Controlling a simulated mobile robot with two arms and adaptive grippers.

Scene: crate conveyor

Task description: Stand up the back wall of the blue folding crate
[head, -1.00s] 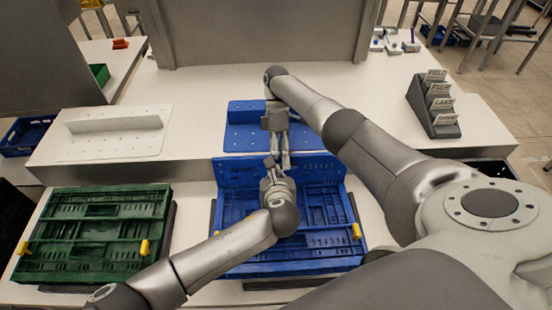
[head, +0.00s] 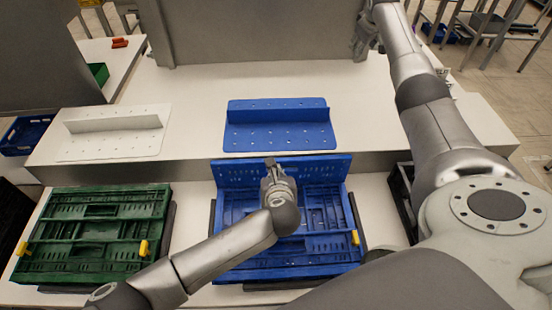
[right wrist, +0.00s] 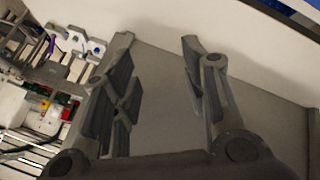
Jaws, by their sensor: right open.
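The blue folding crate (head: 232,258) lies on the front table in the head view, its other panels folded flat. Its back wall (head: 318,169) stands up along the far edge. My left gripper (head: 272,165) is in front of the middle of that wall, hiding part of it; whether it touches the wall or is shut is unclear. My right gripper (head: 364,38) is far from the crate, at the back right beside the grey panel. In the right wrist view it is open and empty (right wrist: 158,45).
A folded green crate (head: 95,238) lies left of the blue one. On the raised white surface behind are a blue perforated plate (head: 250,130) and a white one (head: 90,148). A grey panel (head: 255,30) stands behind. A dark crate (head: 402,190) is at the right, partly hidden.

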